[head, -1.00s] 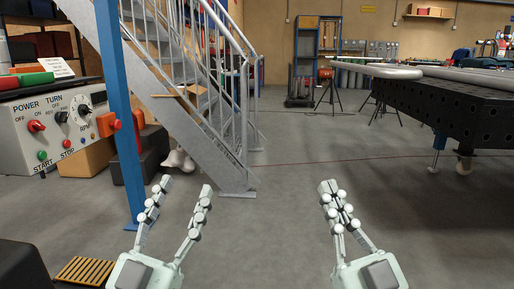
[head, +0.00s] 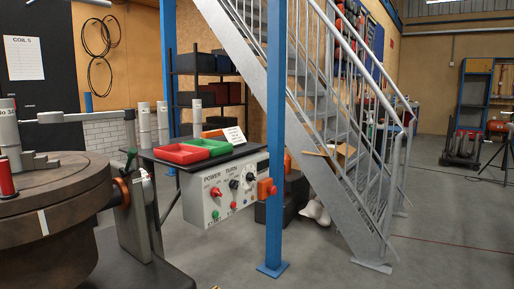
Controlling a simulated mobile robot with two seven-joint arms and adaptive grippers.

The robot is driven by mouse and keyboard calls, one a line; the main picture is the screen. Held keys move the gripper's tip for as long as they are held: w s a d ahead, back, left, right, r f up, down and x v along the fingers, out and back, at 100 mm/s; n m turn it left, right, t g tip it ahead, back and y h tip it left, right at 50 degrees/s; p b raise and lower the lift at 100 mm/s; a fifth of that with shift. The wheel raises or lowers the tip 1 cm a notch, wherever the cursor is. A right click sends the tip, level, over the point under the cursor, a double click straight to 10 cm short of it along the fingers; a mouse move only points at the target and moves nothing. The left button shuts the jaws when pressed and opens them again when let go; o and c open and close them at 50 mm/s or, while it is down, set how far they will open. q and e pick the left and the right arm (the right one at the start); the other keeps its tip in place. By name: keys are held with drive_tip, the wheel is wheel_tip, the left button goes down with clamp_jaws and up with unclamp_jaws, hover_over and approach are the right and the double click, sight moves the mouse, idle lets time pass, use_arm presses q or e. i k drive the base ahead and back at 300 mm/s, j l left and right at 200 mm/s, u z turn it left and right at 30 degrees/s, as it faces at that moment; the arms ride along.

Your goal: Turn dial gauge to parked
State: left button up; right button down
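No dial gauge can be told for certain. The grey control panel (head: 221,208) in the middle has POWER and TURN labels. It carries a red knob (head: 216,191), a black switch (head: 233,184), and a small dial with scale marks (head: 250,178). At the left edge is a brown round turntable (head: 70,185) with a grey arm-like fixture (head: 38,162) on top, partly cut off. Neither of my grippers shows in the head view now.
A blue post (head: 276,130) stands right in front of the panel's right end. A grey metal staircase (head: 345,180) rises behind. Grey floor (head: 440,215) is free at the right.

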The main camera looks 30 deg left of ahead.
sight(130, 114)
drive_tip(key=u, duration=2)
drive_tip(key=i+j+z, duration=0.1)
drive_tip(key=z, duration=0.3)
drive_tip(key=i+j+z, duration=0.2)
drive_tip(key=z, duration=0.15)
drive_tip(key=i, duration=0.05)
